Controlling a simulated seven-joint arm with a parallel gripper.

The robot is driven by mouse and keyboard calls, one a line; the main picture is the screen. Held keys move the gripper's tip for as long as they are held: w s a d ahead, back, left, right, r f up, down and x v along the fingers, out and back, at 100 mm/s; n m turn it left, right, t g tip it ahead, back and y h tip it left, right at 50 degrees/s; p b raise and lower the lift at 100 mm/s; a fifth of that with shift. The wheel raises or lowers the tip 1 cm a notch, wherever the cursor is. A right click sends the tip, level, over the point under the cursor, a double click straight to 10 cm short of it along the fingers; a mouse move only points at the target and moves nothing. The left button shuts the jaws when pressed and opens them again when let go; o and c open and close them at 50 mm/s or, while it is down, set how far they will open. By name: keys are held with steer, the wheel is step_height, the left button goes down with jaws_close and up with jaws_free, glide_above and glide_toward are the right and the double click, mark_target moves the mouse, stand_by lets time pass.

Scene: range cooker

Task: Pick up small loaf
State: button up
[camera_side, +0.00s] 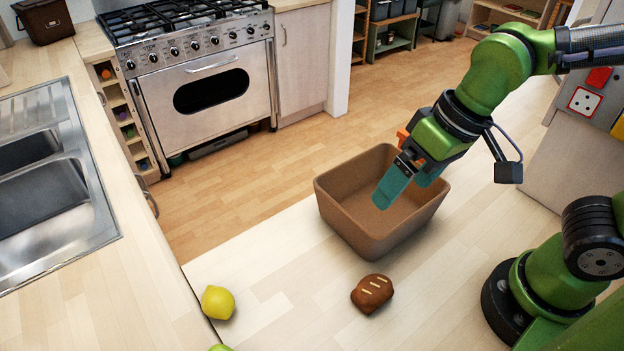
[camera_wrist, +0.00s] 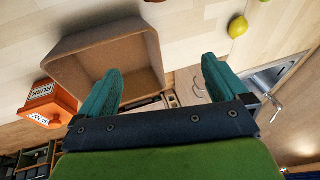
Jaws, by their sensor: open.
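The small loaf (camera_side: 372,293), brown with pale score marks, lies on the pale wooden worktop in front of the brown bin. In the wrist view only a sliver of the loaf (camera_wrist: 130,2) shows at the top edge. My gripper (camera_side: 408,184) has teal fingers spread apart with nothing between them. It is above the bin, behind and higher than the loaf, not touching it. In the wrist view the two fingers of my gripper (camera_wrist: 160,70) stand wide apart, one over the bin.
The open brown bin (camera_side: 340,217) looks empty. A lemon (camera_side: 217,302) lies left of the loaf, and a green item (camera_side: 220,347) is cut off below it. An orange box (camera_wrist: 48,104) marked RUSK stands beyond the bin. The worktop around the loaf is clear.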

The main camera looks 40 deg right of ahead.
mark_target(375, 285)
steer(key=s+a+f+n+g+h, duration=0.1)
steer(key=s+a+f+g+h, duration=0.15)
steer(key=a, duration=0.45)
steer(key=shift+m, duration=0.6)
steer(key=f, duration=1.7)
steer(key=shift+s+d+f, duration=0.1)
steer(key=shift+d+f, duration=0.1)
steer(key=shift+d, duration=0.2)
steer(key=c, duration=1)
steer(key=shift+r, duration=0.15)
